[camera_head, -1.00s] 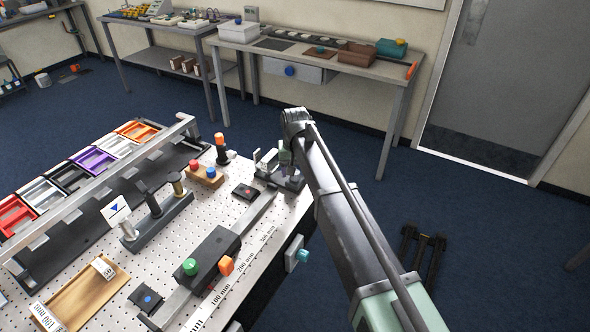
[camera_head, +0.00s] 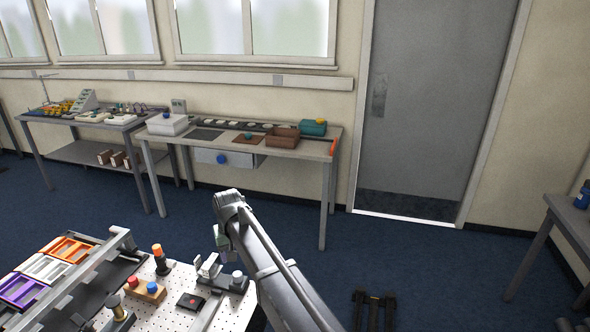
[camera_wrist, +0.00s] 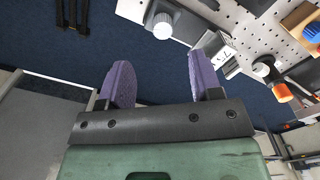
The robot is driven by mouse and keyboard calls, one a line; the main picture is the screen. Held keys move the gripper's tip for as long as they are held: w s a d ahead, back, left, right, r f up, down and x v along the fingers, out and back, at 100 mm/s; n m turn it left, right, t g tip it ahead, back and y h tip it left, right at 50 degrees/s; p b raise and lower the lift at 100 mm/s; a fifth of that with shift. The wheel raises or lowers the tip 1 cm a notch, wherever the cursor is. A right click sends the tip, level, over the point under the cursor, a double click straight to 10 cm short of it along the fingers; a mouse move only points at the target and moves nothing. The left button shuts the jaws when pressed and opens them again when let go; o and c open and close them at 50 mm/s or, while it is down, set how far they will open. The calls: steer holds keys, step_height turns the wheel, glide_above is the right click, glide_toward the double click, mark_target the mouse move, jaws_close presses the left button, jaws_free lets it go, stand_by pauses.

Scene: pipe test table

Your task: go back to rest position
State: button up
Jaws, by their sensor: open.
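My gripper (camera_wrist: 155,82) shows in the wrist view with its two purple fingers apart and nothing between them. Blue floor lies behind the fingers, and the edge of the perforated table is beyond them. In the head view my arm reaches up from the bottom over the right edge of the perforated test table (camera_head: 228,318). The fingertips are hidden behind the arm there. A dark fixture with a grey knob (camera_head: 237,277) and a pale upright block (camera_head: 209,266) stands on the table corner beside the arm.
The table also holds a wooden block with red and blue knobs (camera_head: 146,290), an orange-topped post (camera_head: 160,258) and coloured trays (camera_head: 62,248). A back bench (camera_head: 318,148) stands by the wall, left of a grey door (camera_head: 423,100). Open blue floor lies between.

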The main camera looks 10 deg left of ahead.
steer(key=s+d+f+m+b, duration=0.1)
steer(key=s+d, duration=0.4)
steer(key=d, duration=1)
steer(key=s+d+f+m+b, duration=0.1)
steer(key=s+d+m, duration=0.2)
steer(key=d, duration=1.2)
steer(key=s+d+f+m+b, duration=0.2)
steer(key=s+d, duration=0.7)
steer(key=d, duration=0.6)
